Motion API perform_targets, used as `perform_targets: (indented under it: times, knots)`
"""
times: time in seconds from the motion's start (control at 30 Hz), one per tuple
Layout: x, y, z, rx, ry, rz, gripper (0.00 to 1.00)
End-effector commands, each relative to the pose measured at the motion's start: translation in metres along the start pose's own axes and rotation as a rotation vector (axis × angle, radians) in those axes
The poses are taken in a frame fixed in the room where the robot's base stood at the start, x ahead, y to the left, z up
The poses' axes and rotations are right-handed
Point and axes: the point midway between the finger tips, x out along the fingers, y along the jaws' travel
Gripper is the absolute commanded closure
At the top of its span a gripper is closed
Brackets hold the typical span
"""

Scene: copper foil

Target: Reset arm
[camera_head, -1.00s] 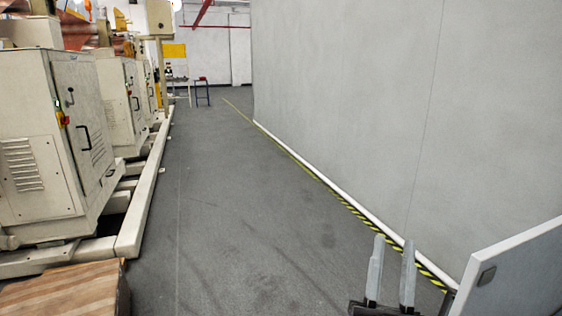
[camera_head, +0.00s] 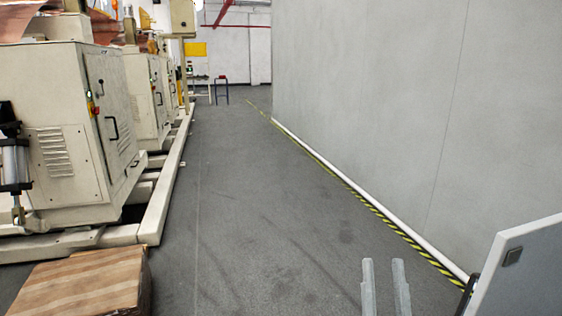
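My gripper (camera_head: 384,284) shows at the bottom edge of the head view, right of centre. Its two pale grey fingers point up, apart, with a gap between them and nothing held. The gripper body and the rest of my arm are out of frame below. Behind the fingers is bare grey floor (camera_head: 250,215).
Cream machine cabinets (camera_head: 75,135) on a raised base frame line the left. A striped brown block (camera_head: 85,282) lies at the bottom left. A grey wall (camera_head: 400,100) with a yellow-black floor stripe bounds the right. A white panel (camera_head: 520,270) stands bottom right. The aisle between is clear.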

Motion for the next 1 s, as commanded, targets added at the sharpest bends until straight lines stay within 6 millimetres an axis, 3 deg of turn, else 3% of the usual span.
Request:
perform_targets:
  times: [0.3, 0.6, 0.67, 0.87, 1.0]
  knots:
    - [-0.033, 0.016, 0.021, -0.013, -0.061, -0.004, 0.68]
    - [-0.042, 0.019, 0.029, 0.011, -0.093, -0.011, 0.68]
    - [-0.037, 0.015, 0.022, 0.034, -0.094, -0.026, 0.68]
    - [-0.082, 0.013, 0.016, 0.06, -0.206, -0.07, 0.68]
    - [-0.129, 0.019, 0.011, 0.063, -0.318, -0.09, 0.68]
